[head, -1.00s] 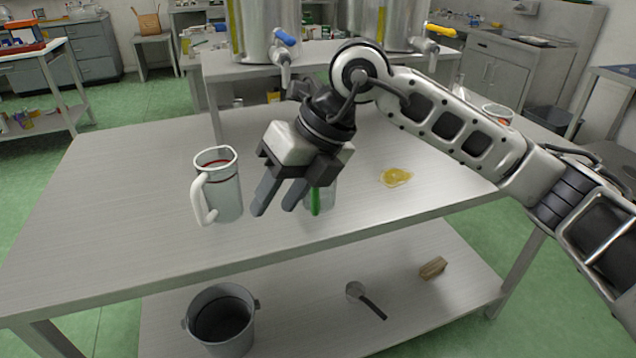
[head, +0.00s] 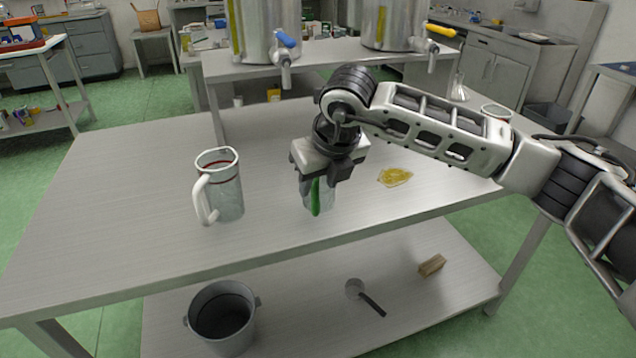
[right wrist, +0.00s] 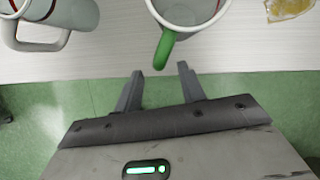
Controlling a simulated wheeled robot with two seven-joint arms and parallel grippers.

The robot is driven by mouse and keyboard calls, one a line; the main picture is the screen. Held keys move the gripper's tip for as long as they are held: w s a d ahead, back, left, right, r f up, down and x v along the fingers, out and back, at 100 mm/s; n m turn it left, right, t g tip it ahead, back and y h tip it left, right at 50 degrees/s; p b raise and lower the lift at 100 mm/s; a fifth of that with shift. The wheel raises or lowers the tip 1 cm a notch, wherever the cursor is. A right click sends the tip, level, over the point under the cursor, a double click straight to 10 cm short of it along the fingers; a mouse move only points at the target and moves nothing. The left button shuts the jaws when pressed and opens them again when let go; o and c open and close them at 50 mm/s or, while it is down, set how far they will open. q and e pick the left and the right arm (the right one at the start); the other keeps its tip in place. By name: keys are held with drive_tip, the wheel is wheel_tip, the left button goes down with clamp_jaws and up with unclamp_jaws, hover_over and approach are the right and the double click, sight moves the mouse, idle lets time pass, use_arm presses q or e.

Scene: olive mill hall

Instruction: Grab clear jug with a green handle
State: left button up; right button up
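The clear jug with a green handle (head: 328,198) stands on the steel table, partly hidden behind my right gripper in the head view. Its green handle (head: 315,197) faces the table's front edge. In the right wrist view the jug (right wrist: 190,12) is at the top, with the handle (right wrist: 165,48) pointing down the picture toward my gripper. My right gripper (right wrist: 161,68) is open and empty. Its two fingertips are just short of the handle, one toward each side of it. My left gripper is not in view.
A clear jug with a white handle and red band (head: 222,190) stands to the left. A yellow piece (head: 395,177) lies to the right. Steel tanks with taps (head: 265,35) stand behind on a raised shelf. A bucket (head: 222,318) is on the lower shelf. The table's left part is clear.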

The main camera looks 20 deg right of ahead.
drive_tip(key=x, duration=0.5)
drive_tip(key=shift+p, duration=0.3)
clamp_jaws()
drive_tip(key=shift+r, duration=0.15)
